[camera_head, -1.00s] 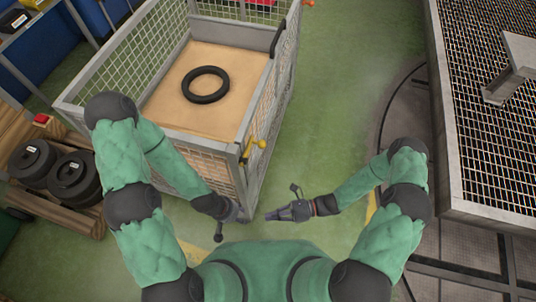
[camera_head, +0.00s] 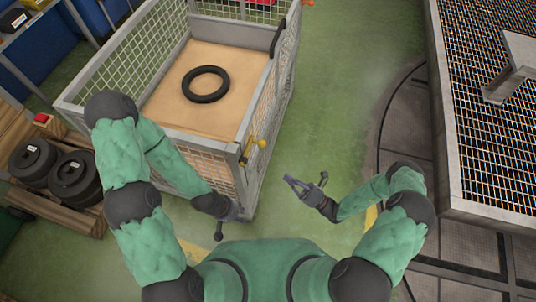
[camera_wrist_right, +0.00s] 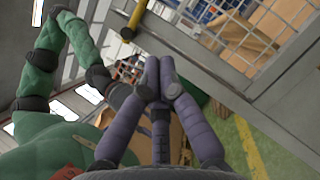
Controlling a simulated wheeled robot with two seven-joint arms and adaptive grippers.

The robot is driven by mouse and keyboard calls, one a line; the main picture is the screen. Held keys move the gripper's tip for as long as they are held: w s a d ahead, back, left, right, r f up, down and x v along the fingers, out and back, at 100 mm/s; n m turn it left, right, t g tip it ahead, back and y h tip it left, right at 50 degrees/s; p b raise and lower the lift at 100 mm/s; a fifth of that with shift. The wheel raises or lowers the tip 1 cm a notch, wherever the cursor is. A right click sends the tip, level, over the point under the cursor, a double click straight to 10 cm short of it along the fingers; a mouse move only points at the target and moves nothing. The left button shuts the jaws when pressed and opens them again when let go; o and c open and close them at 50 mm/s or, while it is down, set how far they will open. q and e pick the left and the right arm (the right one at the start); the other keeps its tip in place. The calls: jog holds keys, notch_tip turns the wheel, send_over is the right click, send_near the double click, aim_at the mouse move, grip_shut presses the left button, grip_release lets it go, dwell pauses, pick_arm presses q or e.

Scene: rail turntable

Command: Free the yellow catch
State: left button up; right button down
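The yellow catch (camera_head: 257,145) is on the near right corner post of the mesh cage cart. It also shows at the top of the right wrist view (camera_wrist_right: 128,32). My right gripper (camera_head: 291,186) is in free air to the right of and below the catch in the head view, apart from it. My left gripper (camera_head: 238,212) is low beside the cart's near corner. Its fingers are small and dark, so I cannot tell their opening.
The cage cart (camera_head: 125,125) has mesh walls and holds a black ring (camera_head: 206,84) on its tan floor. An orange handle (camera_head: 309,3) is at its far corner. Dark round weights (camera_head: 72,178) lie on a pallet at left. A grated platform (camera_head: 452,130) stands at right. Green floor between is clear.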

jog(key=d+r+b+x, duration=0.1)
jog(key=r+x, duration=0.1)
jog(key=x, duration=1)
jog(key=shift+w+d+r, duration=0.2)
jog(key=shift+w, duration=0.25)
